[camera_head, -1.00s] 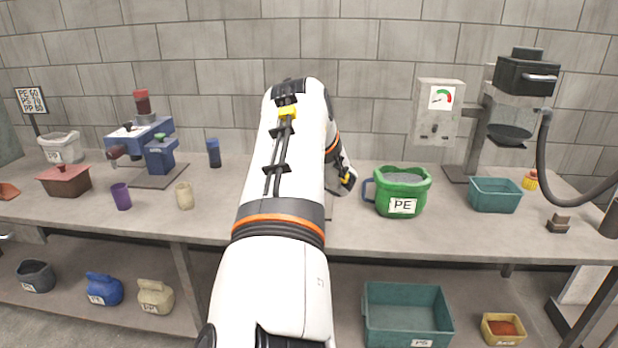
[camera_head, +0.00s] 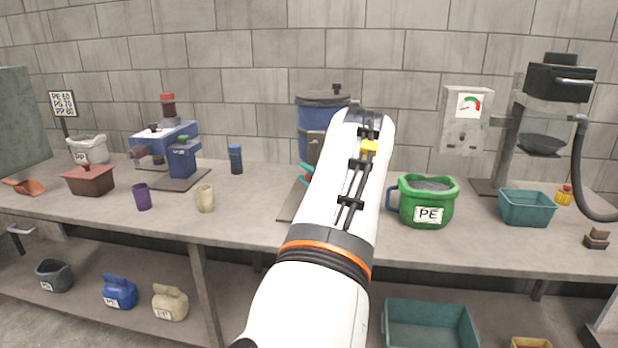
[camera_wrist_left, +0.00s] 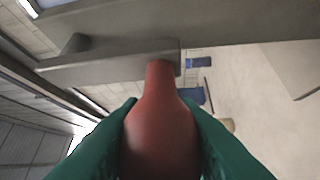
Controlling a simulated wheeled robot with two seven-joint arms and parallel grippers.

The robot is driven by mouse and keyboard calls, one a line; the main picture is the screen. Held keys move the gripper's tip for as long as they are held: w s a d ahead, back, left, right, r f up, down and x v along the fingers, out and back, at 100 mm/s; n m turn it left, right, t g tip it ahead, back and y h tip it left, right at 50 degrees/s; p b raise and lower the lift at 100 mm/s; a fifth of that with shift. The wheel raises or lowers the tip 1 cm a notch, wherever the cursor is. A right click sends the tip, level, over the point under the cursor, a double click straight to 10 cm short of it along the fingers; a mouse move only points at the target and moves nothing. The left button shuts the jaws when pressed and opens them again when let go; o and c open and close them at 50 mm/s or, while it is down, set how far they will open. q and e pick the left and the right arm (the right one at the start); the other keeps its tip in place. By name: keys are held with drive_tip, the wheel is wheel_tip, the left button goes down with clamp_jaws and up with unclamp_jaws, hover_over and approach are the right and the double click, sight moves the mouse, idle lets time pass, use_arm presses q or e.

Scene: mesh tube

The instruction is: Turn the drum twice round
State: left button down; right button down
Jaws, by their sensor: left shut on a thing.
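The drum (camera_head: 322,101), a blue cylinder with a dark top, stands on the bench at the back, partly hidden by my left arm. In the left wrist view a red pear-shaped handle (camera_wrist_left: 160,125) sticks out from a grey crank bar (camera_wrist_left: 110,66). My left gripper (camera_wrist_left: 160,140) has its green fingers on both sides of the handle and is shut on it. In the head view only a bit of its teal fingers (camera_head: 306,174) shows beside the drum's front. My right gripper is not in view.
A green PE bucket (camera_head: 425,202) and a teal tray (camera_head: 526,208) stand right of my arm. A beige cup (camera_head: 205,198), a purple cup (camera_head: 141,197) and a blue grinder-like machine (camera_head: 165,145) are left. The bench front between the beige cup and drum is clear.

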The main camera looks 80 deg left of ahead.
use_arm(q)
drive_tip(key=shift+r, duration=0.1)
drive_tip(key=c, duration=1.4)
unclamp_jaws()
drive_tip(key=shift+s+a, duration=0.1)
drive_tip(key=shift+o, duration=1.4)
drive_tip(key=shift+s+a, duration=0.1)
drive_tip(key=b+v, duration=0.1)
drive_tip(key=v, duration=1.1)
